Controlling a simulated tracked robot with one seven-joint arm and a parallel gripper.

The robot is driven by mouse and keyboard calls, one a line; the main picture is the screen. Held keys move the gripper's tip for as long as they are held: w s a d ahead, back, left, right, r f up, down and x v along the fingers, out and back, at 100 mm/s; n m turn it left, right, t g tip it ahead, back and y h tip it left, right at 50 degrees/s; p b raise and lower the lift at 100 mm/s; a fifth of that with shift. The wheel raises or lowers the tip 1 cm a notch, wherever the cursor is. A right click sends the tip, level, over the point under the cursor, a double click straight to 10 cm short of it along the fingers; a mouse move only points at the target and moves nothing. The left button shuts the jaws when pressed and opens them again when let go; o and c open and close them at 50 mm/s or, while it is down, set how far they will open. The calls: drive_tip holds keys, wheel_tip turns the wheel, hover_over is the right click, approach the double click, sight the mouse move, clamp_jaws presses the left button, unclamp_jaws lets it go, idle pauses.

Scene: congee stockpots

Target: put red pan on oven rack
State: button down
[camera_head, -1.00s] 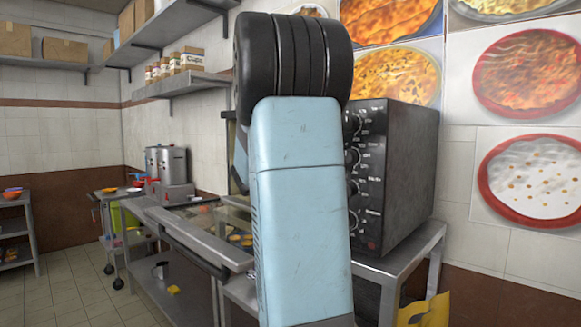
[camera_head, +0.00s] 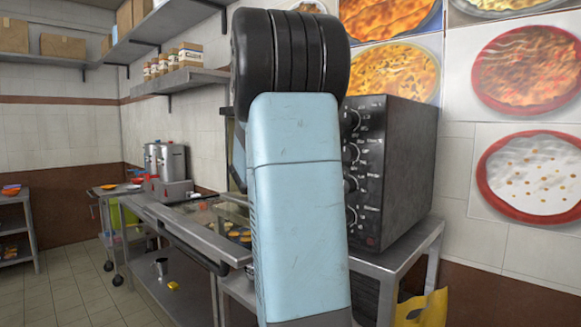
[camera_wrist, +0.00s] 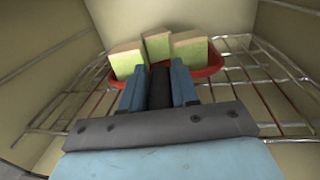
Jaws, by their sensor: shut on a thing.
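The red pan (camera_wrist: 209,79) shows in the wrist view, with three tan-and-green blocks (camera_wrist: 158,48) in it. My gripper (camera_wrist: 158,74) is shut on the pan's near side; its fingers hide the exact grip. The pan is over the wire oven rack (camera_wrist: 285,125), inside the pale-walled oven chamber. I cannot tell whether the pan touches the rack. In the head view the dark oven (camera_head: 408,165) stands right of my arm, which hides its front opening, my gripper and the pan.
The oven stands on a metal table (camera_head: 395,262). A metal counter (camera_head: 180,225) with food trays runs along the wall at left. A yellow bag-like item (camera_head: 425,308) is low at right. The chamber walls (camera_wrist: 285,30) are close on both sides of the rack.

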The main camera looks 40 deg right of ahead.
drive_tip(key=c, duration=0.8)
unclamp_jaws()
drive_tip(key=shift+f, duration=0.1)
drive_tip(key=v, duration=1.3)
drive_tip(key=shift+a, duration=0.35)
drive_tip(key=shift+s, duration=0.1)
